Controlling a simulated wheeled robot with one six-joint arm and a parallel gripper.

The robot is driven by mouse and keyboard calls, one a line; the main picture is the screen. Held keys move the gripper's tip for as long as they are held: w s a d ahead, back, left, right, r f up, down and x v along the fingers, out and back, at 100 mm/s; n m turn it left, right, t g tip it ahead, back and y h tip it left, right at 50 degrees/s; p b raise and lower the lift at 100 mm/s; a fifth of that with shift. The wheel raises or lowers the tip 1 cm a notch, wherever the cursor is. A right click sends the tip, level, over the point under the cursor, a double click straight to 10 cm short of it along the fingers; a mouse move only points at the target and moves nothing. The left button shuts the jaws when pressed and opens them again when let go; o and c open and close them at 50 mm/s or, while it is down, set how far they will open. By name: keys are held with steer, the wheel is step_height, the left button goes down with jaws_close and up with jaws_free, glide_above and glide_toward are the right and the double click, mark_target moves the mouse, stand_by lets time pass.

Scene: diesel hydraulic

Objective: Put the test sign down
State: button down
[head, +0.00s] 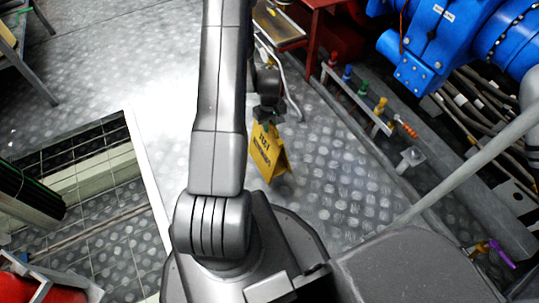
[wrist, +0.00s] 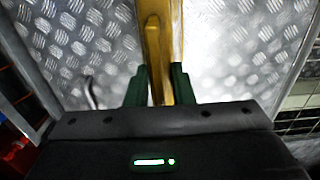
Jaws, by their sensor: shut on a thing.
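The test sign (head: 268,152) is a yellow folding board with dark lettering, seen in the head view just right of my arm. My gripper (head: 268,112) is at its top edge and shut on it. In the wrist view the yellow sign (wrist: 160,50) runs up from between the two green fingers of my gripper (wrist: 160,88). The sign hangs roughly upright over the diamond-plate floor (head: 340,200). I cannot tell whether its lower edge touches the floor. Part of the sign's top is hidden by the gripper.
A floor opening with a grating (head: 100,215) lies to the left. A rail with coloured fittings (head: 357,105) and blue machinery (head: 440,40) stand to the right. A red table (head: 315,5) is at the back. Bare floor lies right of the sign.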

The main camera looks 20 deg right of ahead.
step_height(320, 180, down, 8)
steer(key=shift+f+b, duration=0.25)
steer(key=shift+b, duration=1)
steer(key=shift+f, duration=0.1)
steer(key=c, duration=1.3)
jaws_free()
steer(key=shift+o, duration=0.2)
step_height(320, 180, up, 12)
steer(key=p, duration=0.4)
